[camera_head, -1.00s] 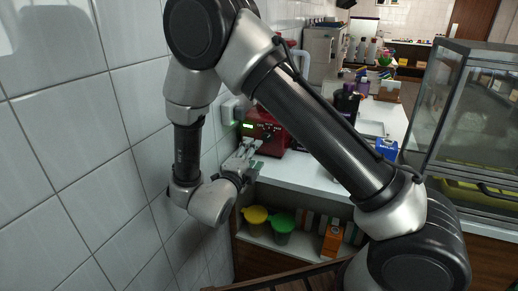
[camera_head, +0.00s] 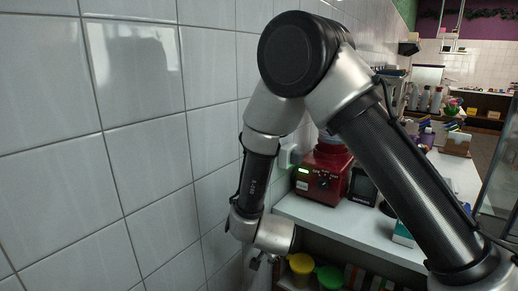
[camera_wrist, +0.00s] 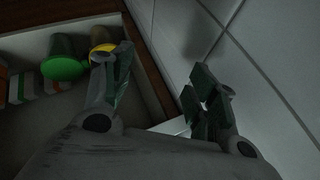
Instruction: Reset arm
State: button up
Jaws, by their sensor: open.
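My gripper (camera_wrist: 152,92) is open and empty in the wrist view. Its two fingers stand apart, with the tiled wall close behind the right finger and a shelf to the left. In the head view, my arm is folded in front of the counter, and the gripper hangs low near the wall, mostly hidden below the wrist (camera_head: 262,258).
The tiled wall (camera_head: 140,150) is close on the left. A white counter (camera_head: 345,222) carries a red machine (camera_head: 323,178). Below it, a shelf holds containers with a yellow lid (camera_head: 301,263) and a green lid (camera_head: 331,277). A glass case edge (camera_head: 497,185) shows at right.

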jog(key=s+d+r+n+g+y, duration=0.3)
jog(key=s+d+r+n+g, duration=0.4)
jog(key=s+r+n, duration=0.5)
jog(key=s+d+r+t+h, duration=0.1)
jog(key=s+d+r, duration=0.4)
jog(key=d+r, duration=0.5)
jog(key=s+d+r+m+t+h, duration=0.1)
jog(key=s+d+r, duration=0.4)
jog(key=d+r, duration=0.5)
jog(key=d+t+h, duration=0.1)
jog(key=d, duration=0.5)
jog(key=shift+d+m+h, duration=0.15)
jog(key=shift+m+h, duration=0.15)
